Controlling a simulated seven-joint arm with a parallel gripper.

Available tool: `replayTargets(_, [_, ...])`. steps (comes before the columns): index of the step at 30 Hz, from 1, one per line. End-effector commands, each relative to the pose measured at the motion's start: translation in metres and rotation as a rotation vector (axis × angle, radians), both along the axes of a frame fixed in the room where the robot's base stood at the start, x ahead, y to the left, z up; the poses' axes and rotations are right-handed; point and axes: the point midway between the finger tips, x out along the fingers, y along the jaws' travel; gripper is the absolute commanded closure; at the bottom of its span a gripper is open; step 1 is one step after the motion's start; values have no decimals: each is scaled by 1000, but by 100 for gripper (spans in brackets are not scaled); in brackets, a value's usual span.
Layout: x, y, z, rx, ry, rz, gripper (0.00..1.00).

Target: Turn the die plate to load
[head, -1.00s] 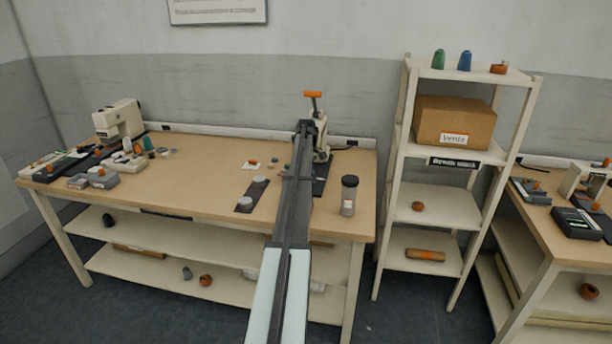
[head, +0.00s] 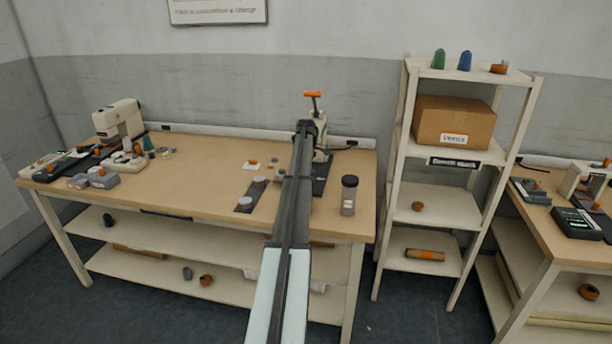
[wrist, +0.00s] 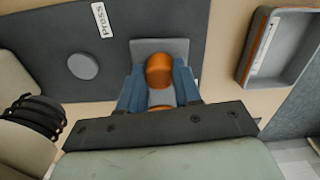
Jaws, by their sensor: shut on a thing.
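The bench press (head: 319,125) with an orange-topped lever stands at the back right of the long bench, partly behind my arm. In the wrist view, a dark base (wrist: 110,30) labelled "Press" carries a round grey disc (wrist: 83,66). A grey square plate (wrist: 148,47), likely the die plate, lies at the base's right edge with an orange knob (wrist: 159,68) on it. My gripper (wrist: 159,80) has its blue fingers on either side of this knob and is shut on it. A second orange part shows closer to the palm. In the head view my fingertips are hidden.
A black-lidded jar (head: 349,196) stands right of my arm. A dark strip (head: 245,200) with grey discs lies to the left. A grey open tray (wrist: 282,45) is right of the plate in the wrist view. A black coil (wrist: 36,117) is at left.

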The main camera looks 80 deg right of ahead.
Motion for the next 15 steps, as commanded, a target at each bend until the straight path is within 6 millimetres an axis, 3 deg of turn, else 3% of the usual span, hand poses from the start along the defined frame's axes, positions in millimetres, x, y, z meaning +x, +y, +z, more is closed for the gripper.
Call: replayTargets(15, [0,-1,1,-1,-1,68,100])
